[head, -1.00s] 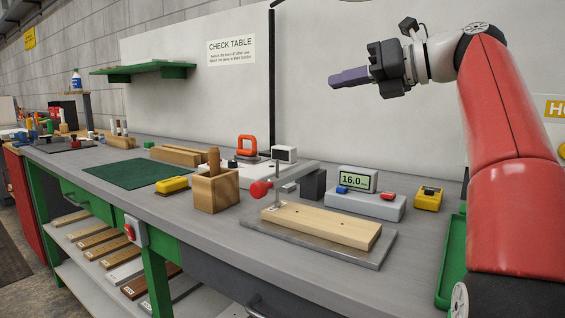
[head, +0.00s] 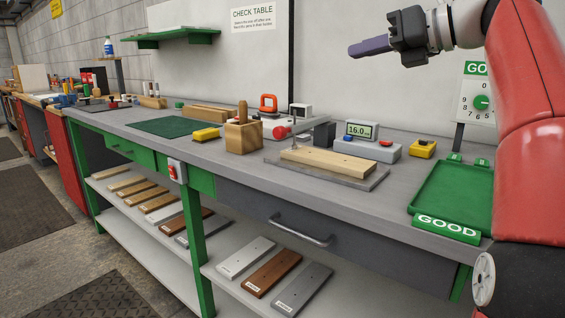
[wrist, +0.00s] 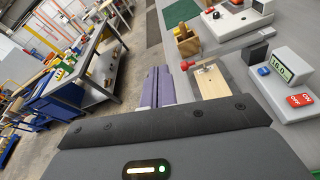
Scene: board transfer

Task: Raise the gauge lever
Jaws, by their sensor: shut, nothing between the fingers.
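The gauge lever is a grey bar with a red ball knob (head: 282,132), which sits above the left end of a pale wooden board (head: 328,162). The board lies flat on the gauge's grey base plate (head: 374,180). In the wrist view the red knob (wrist: 186,65) is just right of my fingers. My gripper (head: 353,50) is shut and empty, with purple fingers pointing left, high above the bench and apart from the lever.
The digital readout (head: 361,130) shows 16.0, beside a yellow box (head: 422,149). A wooden block holder (head: 243,136) stands left of the lever. A green GOOD tray (head: 455,195) lies at the right. Several boards lie on the shelf below. The air around my gripper is clear.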

